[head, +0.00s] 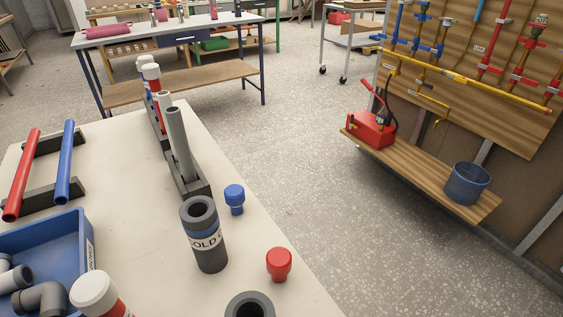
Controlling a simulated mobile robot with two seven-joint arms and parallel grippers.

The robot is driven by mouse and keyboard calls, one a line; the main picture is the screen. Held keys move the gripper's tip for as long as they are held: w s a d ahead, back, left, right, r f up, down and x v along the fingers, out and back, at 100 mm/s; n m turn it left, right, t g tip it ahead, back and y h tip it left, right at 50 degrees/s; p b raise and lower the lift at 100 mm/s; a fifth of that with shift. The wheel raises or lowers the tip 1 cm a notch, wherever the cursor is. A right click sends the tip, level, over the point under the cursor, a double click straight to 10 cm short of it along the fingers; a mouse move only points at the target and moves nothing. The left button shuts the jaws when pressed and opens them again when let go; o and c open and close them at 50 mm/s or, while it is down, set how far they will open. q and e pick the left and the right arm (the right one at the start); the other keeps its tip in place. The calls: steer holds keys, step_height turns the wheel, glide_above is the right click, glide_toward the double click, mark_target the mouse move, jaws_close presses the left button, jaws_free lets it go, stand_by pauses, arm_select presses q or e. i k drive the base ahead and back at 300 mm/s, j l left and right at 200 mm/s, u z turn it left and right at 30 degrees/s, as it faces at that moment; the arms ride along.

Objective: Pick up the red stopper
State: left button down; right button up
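The red stopper (279,264) stands on the cream tabletop (235,285) near its right edge, wider at the top than at the base. It is right of a dark grey pipe piece (205,236) with a blue band and a label that reads "COLD". Nothing touches the red stopper. Neither of my grippers shows in the head view.
A blue stopper (234,198) stands behind the red one. A dark grey pipe opening (250,306) is close in front. Grey pipes stand in a dark rack (188,182) farther back. A blue bin (70,240) with grey fittings and a white-capped bottle (94,293) are at left.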

mark_target(278, 259)
steer(key=i+l+u, duration=0.1)
steer(key=l+u, duration=0.15)
steer(key=u, duration=0.2)
steer(key=i+l+u, duration=0.1)
steer(key=l+u, duration=0.5)
steer(key=u, duration=0.25)
steer(key=l+u, duration=0.6)
steer(key=u, duration=0.25)
steer(key=k+j, duration=0.05)
